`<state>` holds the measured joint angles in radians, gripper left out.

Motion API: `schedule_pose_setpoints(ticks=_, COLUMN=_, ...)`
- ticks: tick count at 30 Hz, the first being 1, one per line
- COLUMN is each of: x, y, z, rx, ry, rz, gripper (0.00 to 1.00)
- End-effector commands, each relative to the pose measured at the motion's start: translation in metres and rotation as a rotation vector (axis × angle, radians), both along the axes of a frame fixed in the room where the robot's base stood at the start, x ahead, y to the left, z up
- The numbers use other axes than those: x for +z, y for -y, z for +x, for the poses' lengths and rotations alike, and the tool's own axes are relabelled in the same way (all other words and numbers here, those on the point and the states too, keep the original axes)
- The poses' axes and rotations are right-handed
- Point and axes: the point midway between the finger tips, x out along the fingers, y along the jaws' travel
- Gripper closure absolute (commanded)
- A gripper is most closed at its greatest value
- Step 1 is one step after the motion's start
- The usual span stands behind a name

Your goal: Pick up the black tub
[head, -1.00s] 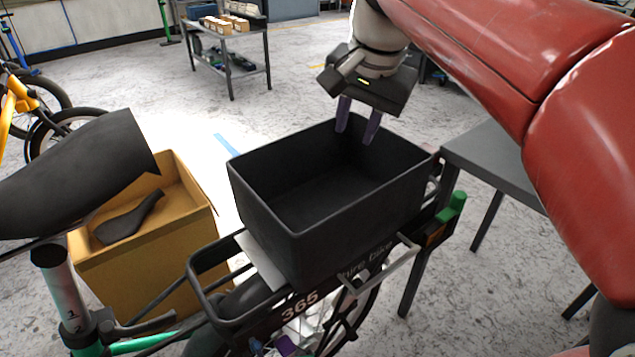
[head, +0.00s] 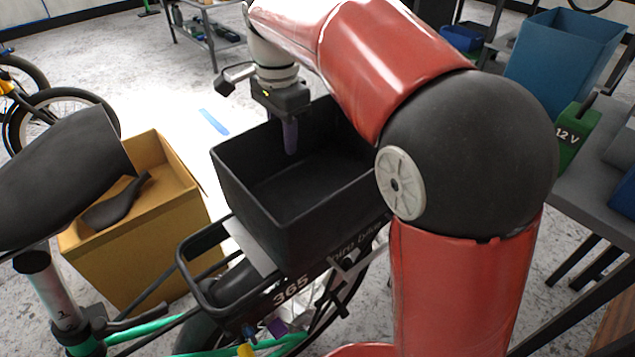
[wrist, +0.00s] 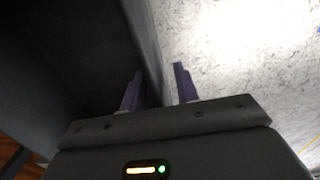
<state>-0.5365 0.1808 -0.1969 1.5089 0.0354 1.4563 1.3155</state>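The black tub (head: 268,218) is an open, empty-looking box on the rear rack of a bike. My gripper (head: 290,138) points down at the tub's far wall in the head view. One purple finger shows inside the tub; the other is hidden behind the wall there. In the wrist view my gripper (wrist: 157,82) has its two fingers apart, one on each side of the wall of the black tub (wrist: 146,40). The right finger has a gap to the wall. I cannot tell whether the left finger touches it.
A brown box (head: 140,258) with a black saddle-like part (head: 115,205) stands left of the tub. The black bike rack (head: 215,285) lies under the tub. A grey table (head: 585,200) with a blue bin (head: 562,60) and a green 12 V item (head: 573,135) is at right.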

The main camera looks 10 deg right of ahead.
Motion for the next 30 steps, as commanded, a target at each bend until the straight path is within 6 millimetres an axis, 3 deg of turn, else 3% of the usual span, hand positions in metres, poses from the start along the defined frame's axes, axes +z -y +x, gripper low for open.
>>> schedule_pose_setpoints(ticks=3, x=-0.0098, y=0.0000, z=-0.0002, rx=0.000, ry=0.000, rz=0.000, gripper=0.69)
schedule_pose_setpoints(ticks=10, x=-0.0103, y=0.0001, z=0.0000, rx=0.000, ry=0.001, rz=0.001, gripper=0.69)
schedule_pose_setpoints(ticks=17, x=-0.0102, y=0.0001, z=0.0000, rx=0.001, ry=0.001, rz=0.001, gripper=0.99)
schedule_pose_setpoints(ticks=30, x=-0.0092, y=0.0002, z=0.0000, rx=0.000, ry=0.002, rz=0.000, gripper=1.00)
